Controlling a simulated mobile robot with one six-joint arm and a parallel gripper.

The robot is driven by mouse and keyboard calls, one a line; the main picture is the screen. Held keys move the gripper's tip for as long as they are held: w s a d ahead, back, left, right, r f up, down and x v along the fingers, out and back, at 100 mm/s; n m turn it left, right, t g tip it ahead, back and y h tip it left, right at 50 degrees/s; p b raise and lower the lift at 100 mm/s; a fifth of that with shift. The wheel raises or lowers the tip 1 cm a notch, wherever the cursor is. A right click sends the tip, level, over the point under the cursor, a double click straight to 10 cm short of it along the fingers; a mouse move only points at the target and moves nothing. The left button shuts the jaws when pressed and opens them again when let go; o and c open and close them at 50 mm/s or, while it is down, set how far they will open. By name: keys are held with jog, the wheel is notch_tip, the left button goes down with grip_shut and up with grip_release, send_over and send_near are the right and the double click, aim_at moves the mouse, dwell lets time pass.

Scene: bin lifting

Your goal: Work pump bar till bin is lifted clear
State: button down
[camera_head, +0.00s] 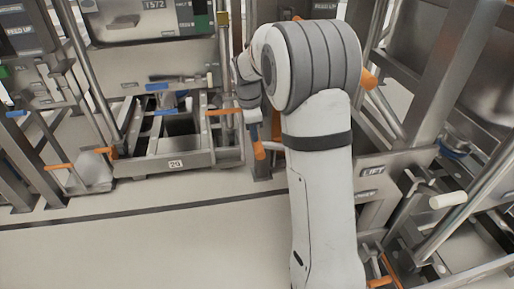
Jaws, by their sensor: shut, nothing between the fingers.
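A metal bin (150,28) marked T572 sits in a steel frame at the top left; its upper part is cut off by the picture edge. A bar with a pale grip (210,79) lies roughly level below it. Another bar with a pale grip (448,200) slopes up beside the post marked LIFT at the right. I cannot tell which one is the pump bar. My gripper (255,130) is small and partly hidden by my arm, pointing down near an orange-ended part. It looks shut and empty, apart from both pale grips.
A low steel frame (178,165) labelled 20 stands on the floor at centre left. Orange-tipped levers (60,166) stick out at the left. Steel posts (445,70) crowd the right. The pale floor (140,250) at the lower left is clear, crossed by a dark line.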

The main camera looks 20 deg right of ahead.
aim_at(255, 145)
jog(key=shift+d+f, duration=0.15)
jog(key=shift+f, duration=0.1)
jog(key=shift+s+f+b, duration=0.1)
jog(key=shift+f+b, duration=1)
jog(key=shift+f, duration=1.15)
jog(key=shift+r, duration=0.1)
